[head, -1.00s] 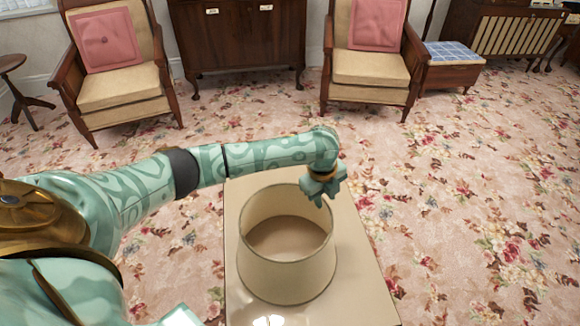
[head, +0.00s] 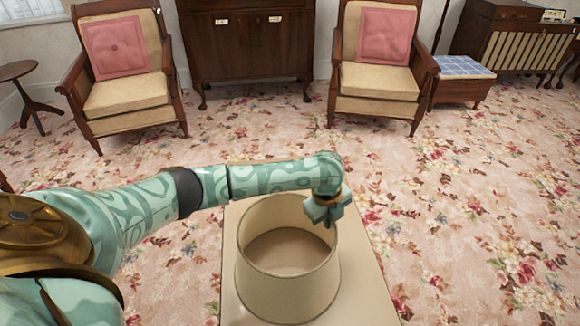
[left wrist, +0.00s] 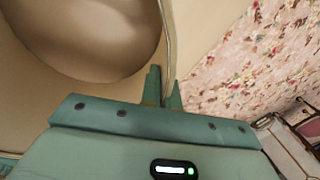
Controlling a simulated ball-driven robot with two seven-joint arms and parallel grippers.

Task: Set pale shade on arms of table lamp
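The pale shade (head: 288,290), a beige open-topped drum, is upright over a beige tabletop (head: 368,298). Whether its lower edge touches the top I cannot tell. My left gripper (head: 325,210) points down at the shade's far right rim. In the left wrist view the shade's inner wall (left wrist: 60,88) fills the left side, and its thin edge runs between my two left fingertips (left wrist: 164,88), which sit close on either side. No table lamp or lamp arms show in either view. My right gripper is out of view.
Two wooden armchairs with pink cushions (head: 115,47) (head: 383,40) stand across the room. A dark cabinet (head: 245,50) is between them. A blue-topped stool (head: 460,68) and a small round table (head: 17,72) are further off. Flowered carpet (head: 470,200) lies open on the right.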

